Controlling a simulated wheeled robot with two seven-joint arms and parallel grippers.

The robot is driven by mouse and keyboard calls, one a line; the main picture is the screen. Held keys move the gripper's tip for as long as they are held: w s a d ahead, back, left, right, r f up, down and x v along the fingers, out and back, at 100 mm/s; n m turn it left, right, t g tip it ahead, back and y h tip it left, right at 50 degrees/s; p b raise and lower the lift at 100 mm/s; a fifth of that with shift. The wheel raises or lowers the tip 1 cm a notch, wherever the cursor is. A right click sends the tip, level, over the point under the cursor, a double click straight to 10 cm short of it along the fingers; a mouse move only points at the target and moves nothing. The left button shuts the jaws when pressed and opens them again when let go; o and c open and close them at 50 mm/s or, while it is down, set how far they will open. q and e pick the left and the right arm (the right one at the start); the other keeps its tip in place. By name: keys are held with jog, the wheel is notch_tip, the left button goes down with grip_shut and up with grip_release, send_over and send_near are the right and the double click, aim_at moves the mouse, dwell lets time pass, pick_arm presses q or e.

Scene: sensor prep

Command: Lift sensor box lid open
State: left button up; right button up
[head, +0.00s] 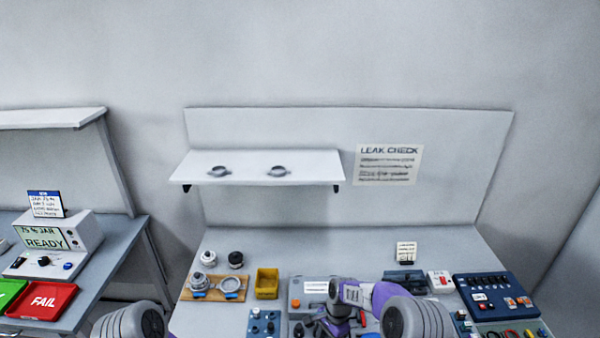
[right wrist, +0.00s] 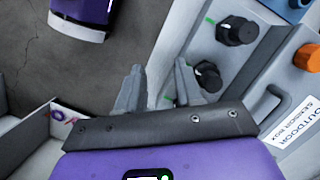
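The outdoor sensor box is grey, with a white label (right wrist: 295,128), in the right wrist view. It also has an orange knob (right wrist: 308,57) and black knobs (right wrist: 236,30). In the head view the box (head: 296,291) stands at the front middle of the bench, partly hidden by my right arm. My right gripper (right wrist: 157,82) has its two grey fingers apart, with nothing clearly held between them, beside the knobbed side of the box. I cannot tell whether it touches the box. My left gripper is out of view; only part of its arm shows at the lower left.
A wooden board with metal rings (head: 216,294), a yellow bin (head: 267,283) and a blue knob box (head: 263,327) stand left of the box. A blue switch panel (head: 496,297) is at the right.

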jog(key=s+f+n+y, duration=0.2)
jog(key=s+f+n, duration=0.45)
jog(key=s, duration=0.65)
jog(key=s+d+n+t, duration=0.2)
jog(key=s, duration=1.1)
notch_tip(320, 180, down, 10)
jog(key=b, duration=0.8)
jog(key=shift+w+b, duration=0.2)
jog(key=shift+b, duration=0.2)
jog(key=shift+w+r, duration=0.1)
